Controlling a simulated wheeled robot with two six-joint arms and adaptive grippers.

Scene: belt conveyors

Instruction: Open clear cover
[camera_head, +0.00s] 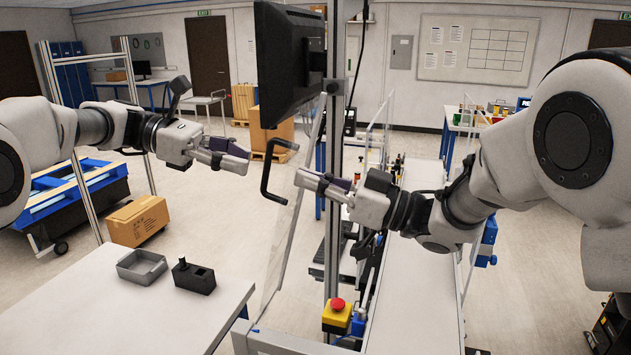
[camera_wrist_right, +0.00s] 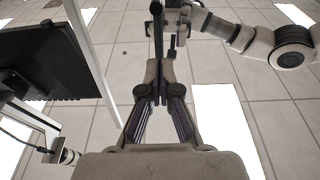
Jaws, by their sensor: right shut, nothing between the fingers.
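The clear cover (camera_head: 284,250) is a tilted transparent panel with a thin pale edge, in the middle of the head view. A black bent handle (camera_head: 266,180) stands out from it to the left; a dark bar, seemingly this handle, shows past my fingertips in the right wrist view (camera_wrist_right: 157,28). My right gripper (camera_head: 298,178) is shut and empty, its tips just right of the handle in the picture; contact is unclear. My left gripper (camera_head: 247,160) is left of the handle and apart from it. Its fingers look close together, but their opening is unclear.
A black monitor (camera_head: 287,62) hangs above the cover on a metal post (camera_head: 334,150). A white table (camera_head: 100,310) at lower left bears a grey tray (camera_head: 141,266) and a dark block (camera_head: 194,277). A yellow box with a red button (camera_head: 337,316) sits low by the conveyor (camera_head: 410,315).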

